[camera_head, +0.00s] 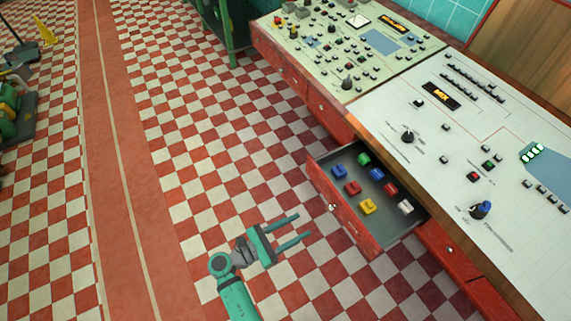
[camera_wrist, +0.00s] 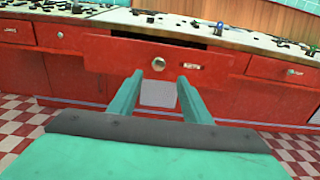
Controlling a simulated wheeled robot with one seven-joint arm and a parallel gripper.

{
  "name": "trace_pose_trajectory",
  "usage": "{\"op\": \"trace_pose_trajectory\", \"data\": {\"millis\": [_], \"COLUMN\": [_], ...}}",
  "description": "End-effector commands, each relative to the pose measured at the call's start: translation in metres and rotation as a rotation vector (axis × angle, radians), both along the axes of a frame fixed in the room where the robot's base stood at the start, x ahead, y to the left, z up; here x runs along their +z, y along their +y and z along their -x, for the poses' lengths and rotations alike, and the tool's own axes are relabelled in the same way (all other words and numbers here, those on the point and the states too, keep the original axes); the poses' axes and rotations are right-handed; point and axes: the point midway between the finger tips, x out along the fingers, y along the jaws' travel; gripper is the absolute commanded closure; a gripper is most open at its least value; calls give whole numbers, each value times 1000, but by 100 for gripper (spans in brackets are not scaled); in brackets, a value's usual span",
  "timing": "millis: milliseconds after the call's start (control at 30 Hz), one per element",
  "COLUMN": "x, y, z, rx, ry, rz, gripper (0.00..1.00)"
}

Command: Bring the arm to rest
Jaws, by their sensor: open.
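My gripper (camera_head: 292,229) is teal with two straight fingers. It is open, with nothing between the fingers, and hangs over the checkered floor to the left of the open drawer (camera_head: 344,213). The fingers point toward the drawer and are apart from it in the head view. In the wrist view my gripper (camera_wrist: 160,85) shows both fingertips spread, with the red drawer front (camera_wrist: 210,60) and its round knob (camera_wrist: 157,61) beyond them.
The open drawer holds several small coloured blocks, among them a yellow one (camera_head: 368,206) and a white one (camera_head: 405,206). Control consoles (camera_head: 430,130) with knobs and buttons stand above and right of it. The checkered floor (camera_head: 190,130) to the left is clear. Green machinery (camera_head: 15,120) stands at far left.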

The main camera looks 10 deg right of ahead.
Motion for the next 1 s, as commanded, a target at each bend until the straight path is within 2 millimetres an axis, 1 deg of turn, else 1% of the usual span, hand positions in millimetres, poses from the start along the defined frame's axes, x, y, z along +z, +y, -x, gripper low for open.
{"op": "trace_pose_trajectory", "data": {"millis": [167, 233, 267, 367, 467, 500, 600, 700, 800, 867, 967, 1000], "x": [0, -5, -9, -32, -66, -80, -110, -130, -139, -140, -132, -125], "y": [0, 0, -1, -1, 3, 7, 19, 35, 55, 68, 89, 98], "z": [0, 2, 4, 15, 31, 40, 62, 86, 109, 123, 144, 153], "rx": [1, 9, 17, 66, 135, 160, 208, 228, 230, 223, 194, 179], "ry": [0, -3, -6, -33, -91, -123, -218, -329, -452, -531, -675, -735], "rz": [-1, -15, -29, -121, -281, -357, -559, -762, -967, -1090, -1290, -1370], "gripper": [56, 56, 56, 56, 56, 56, 56, 56, 56, 56, 56, 56]}}
